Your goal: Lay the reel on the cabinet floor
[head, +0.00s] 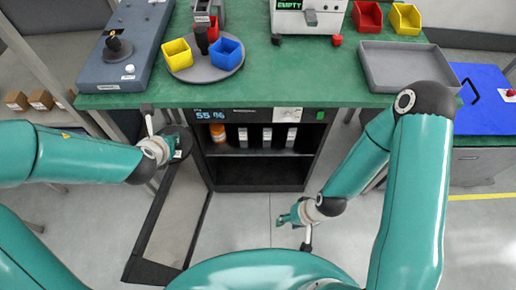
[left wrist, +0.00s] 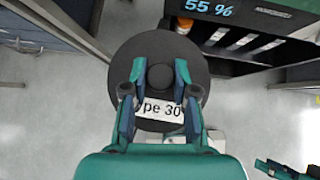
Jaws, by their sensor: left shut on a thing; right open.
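The reel is a dark round disc with a raised hub and a white label reading "pe 30" in the left wrist view (left wrist: 133,60). My left gripper (left wrist: 160,75) is shut on its hub, one finger on each side. In the head view the reel (head: 184,141) is partly hidden by my left gripper (head: 172,144), left of the cabinet's opening. The black cabinet (head: 204,160) stands under the bench with its door open. Its lower compartment floor (head: 258,186) looks empty. My right gripper (head: 291,232) is open and empty, low in front of the cabinet, to the right.
The open cabinet door (head: 170,215) reaches forward on the left, below the left gripper. The cabinet's shelf (head: 262,152) holds an orange jar (head: 217,133) and several white-labelled items. The green bench (head: 310,75) overhangs above. Grey floor is clear between door and right gripper.

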